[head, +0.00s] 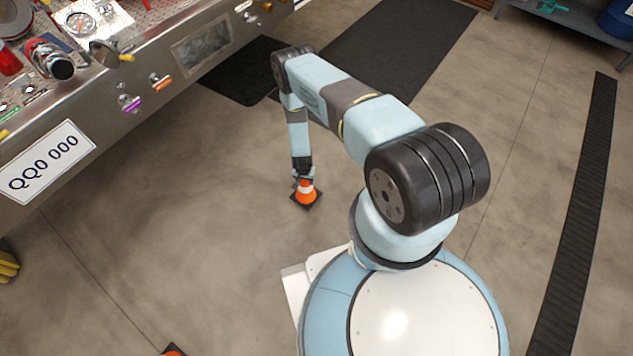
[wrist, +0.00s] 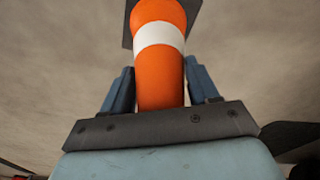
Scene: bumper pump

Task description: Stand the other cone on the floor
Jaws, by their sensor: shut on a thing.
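An orange cone with a white band and a black square base (head: 306,195) is upright below my gripper (head: 303,175) in the head view. My gripper is shut on its upper part. The wrist view shows the same cone (wrist: 160,70) between the two fingers of my gripper (wrist: 161,88), its dark base at the far end. The base is at or close to the floor (head: 220,260); I cannot tell if it touches. A second orange cone (head: 173,350) shows only its top part at the bottom edge of the head view.
A metal bumper with a plate marked QQ0 000 (head: 45,160) and a control panel runs along the upper left. Dark mats (head: 400,45) lie behind the arm. A black floor strip (head: 575,220) is at right. Floor around the held cone is clear.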

